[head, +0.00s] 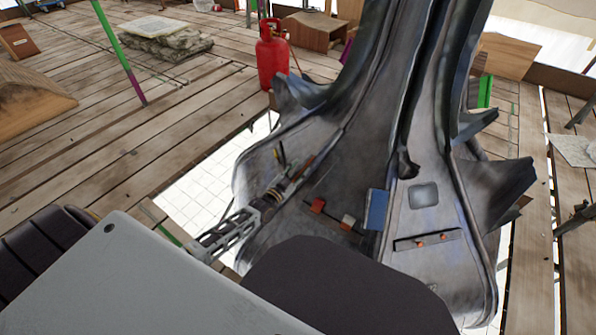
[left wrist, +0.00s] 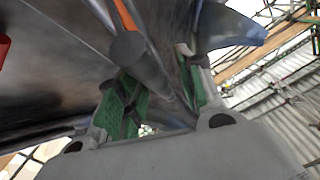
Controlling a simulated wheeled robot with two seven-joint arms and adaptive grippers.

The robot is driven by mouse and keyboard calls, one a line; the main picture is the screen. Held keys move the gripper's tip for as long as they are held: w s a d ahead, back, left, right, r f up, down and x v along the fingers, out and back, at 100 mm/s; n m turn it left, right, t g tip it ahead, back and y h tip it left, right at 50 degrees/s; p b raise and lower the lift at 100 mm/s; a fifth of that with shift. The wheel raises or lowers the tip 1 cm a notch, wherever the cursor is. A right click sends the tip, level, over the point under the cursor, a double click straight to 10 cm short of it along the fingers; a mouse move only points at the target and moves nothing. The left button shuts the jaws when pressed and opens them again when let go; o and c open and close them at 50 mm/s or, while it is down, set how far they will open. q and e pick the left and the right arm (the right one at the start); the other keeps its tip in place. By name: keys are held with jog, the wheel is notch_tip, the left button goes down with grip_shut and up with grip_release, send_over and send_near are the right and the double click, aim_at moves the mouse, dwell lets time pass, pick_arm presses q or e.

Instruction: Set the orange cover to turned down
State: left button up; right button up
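A small orange-red cover (head: 318,205) sits on the dark panel at the foot of the grey spire (head: 372,110). It is too small to tell whether it is up or down. To its right are a pale grey block (head: 348,222) and a taller blue block (head: 376,209). My left gripper (head: 286,165) appears to reach in from the lower left, up and left of the cover and apart from it. My right gripper is not in view.
A slotted plate (head: 428,240) with small orange knobs lies right of the blue block. Jagged fins (head: 500,180) stick out from the spire's sides. A red gas cylinder (head: 272,55) stands behind on the planks. Gaps in the deck (head: 205,190) show beside the spire.

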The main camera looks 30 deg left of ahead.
pick_arm(q)
grip_shut()
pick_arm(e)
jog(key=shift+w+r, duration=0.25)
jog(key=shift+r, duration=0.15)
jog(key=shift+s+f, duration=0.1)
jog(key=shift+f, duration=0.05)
